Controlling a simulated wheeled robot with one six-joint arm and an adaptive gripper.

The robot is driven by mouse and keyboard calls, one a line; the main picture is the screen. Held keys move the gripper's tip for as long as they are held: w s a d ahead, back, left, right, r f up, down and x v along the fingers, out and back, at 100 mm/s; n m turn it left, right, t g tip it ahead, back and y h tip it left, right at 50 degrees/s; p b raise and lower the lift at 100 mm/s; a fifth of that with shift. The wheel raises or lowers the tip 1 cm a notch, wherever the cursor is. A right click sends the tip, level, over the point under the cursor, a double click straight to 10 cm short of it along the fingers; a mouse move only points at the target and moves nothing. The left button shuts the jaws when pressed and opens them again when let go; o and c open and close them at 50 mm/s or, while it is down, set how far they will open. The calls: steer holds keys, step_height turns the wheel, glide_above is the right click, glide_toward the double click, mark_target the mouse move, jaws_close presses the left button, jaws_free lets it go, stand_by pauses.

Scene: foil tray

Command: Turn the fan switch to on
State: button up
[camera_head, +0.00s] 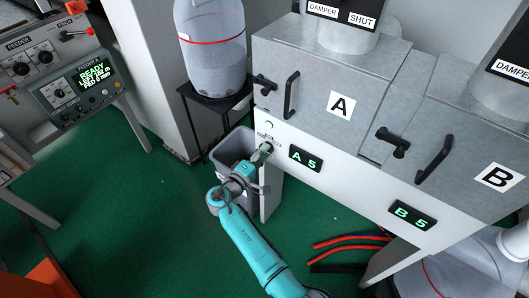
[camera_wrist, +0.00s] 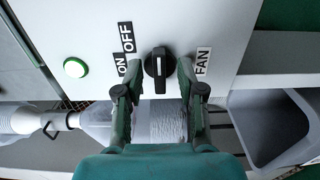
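The fan switch (camera_wrist: 158,66) is a black rotary knob with a white mark on the pale panel, between the ON label (camera_wrist: 122,68) and OFF label (camera_wrist: 127,37) on one side and the FAN label (camera_wrist: 202,60) on the other. The wrist view does not clearly settle which label the mark points to. My gripper (camera_wrist: 154,84) is open, its two dark fingers apart on either side of the knob's lower part; contact cannot be told. In the head view my gripper (camera_head: 265,151) is at the panel below cabinet A (camera_head: 310,85) and hides the switch.
A grey bin (camera_head: 226,152) stands on the floor beside my gripper. The A 5 display (camera_head: 305,158) is right of it. Red and black hoses (camera_head: 345,243) lie on the green floor.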

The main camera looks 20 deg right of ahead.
steer(key=v, duration=1.1)
steer(key=shift+s, duration=0.1)
steer(key=s+d+f+n+y, duration=0.1)
steer(key=s+d+f+y, duration=0.35)
steer(key=s+f, duration=0.4)
steer(key=s+d+f+n+y, duration=0.1)
steer(key=s+d+f+y, duration=0.3)
steer(key=s+d+f, duration=0.35)
steer(key=s+a+m+y, duration=0.2)
steer(key=s+y, duration=0.2)
steer(key=s, duration=1.1)
steer(key=s+r+m+t, duration=0.1)
steer(key=s+r+m, duration=0.1)
steer(key=s+r, duration=0.3)
steer(key=s+r+m+t+y, duration=0.1)
steer(key=s+r, duration=0.4)
steer(key=r, duration=0.6)
steer(key=s+r+m+t+y, duration=0.1)
steer(key=s+r+m, duration=0.3)
steer(key=r, duration=0.4)
steer(key=shift+s+a+r+t, duration=0.35)
steer(key=shift+s+a+t, duration=0.05)
steer(key=shift+s+t, duration=0.2)
